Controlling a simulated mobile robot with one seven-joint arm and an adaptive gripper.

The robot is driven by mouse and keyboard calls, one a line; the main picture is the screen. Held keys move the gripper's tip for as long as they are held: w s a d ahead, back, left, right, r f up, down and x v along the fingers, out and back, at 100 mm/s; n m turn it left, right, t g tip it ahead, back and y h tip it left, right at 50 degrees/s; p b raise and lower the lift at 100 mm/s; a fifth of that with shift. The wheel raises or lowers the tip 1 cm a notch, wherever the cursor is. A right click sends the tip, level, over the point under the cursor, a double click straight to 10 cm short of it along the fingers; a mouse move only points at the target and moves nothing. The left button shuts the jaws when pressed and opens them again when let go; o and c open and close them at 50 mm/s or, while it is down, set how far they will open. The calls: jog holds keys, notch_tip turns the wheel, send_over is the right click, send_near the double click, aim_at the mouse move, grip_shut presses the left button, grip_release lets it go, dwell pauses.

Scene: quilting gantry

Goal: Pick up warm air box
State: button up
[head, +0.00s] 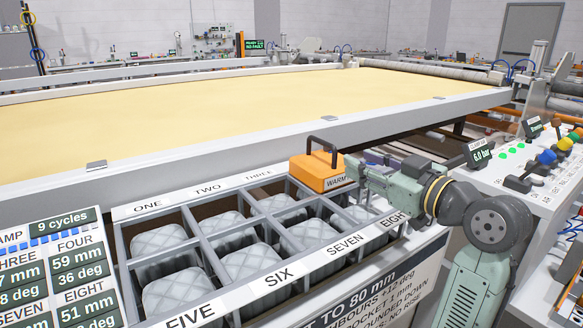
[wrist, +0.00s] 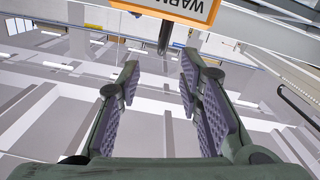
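The warm air box (head: 318,174) is orange with a black loop handle on top and a white label reading "WARM". In the head view it is at the back edge of the divided bin, near the label "THREE"; what bears it is hidden. My gripper (head: 357,174) is just right of the box, pointing toward it. In the wrist view the box (wrist: 200,10) is at the top edge, mostly cut off, with its label upside down. The fingers of my gripper (wrist: 158,66) are apart with nothing between them, and the box lies beyond their tips.
The numbered bin (head: 203,244) holds grey quilted blocks in its compartments. A large yellow quilting bed (head: 200,105) lies behind. A control panel with knobs (head: 540,170) stands at the right, with a 6.0 bar display (head: 481,155). A readout board (head: 60,270) is at the left.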

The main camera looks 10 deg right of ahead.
aim_at(330, 146)
jog(key=x, duration=0.4)
jog(key=p+x, duration=0.1)
jog(key=x, duration=0.3)
jog(key=p+x, duration=0.1)
jog(key=x, duration=0.3)
jog(key=shift+a+r, duration=0.2)
jog(key=shift+r, duration=0.1)
jog(key=shift+c, duration=0.2)
grip_shut()
dwell(0.5)
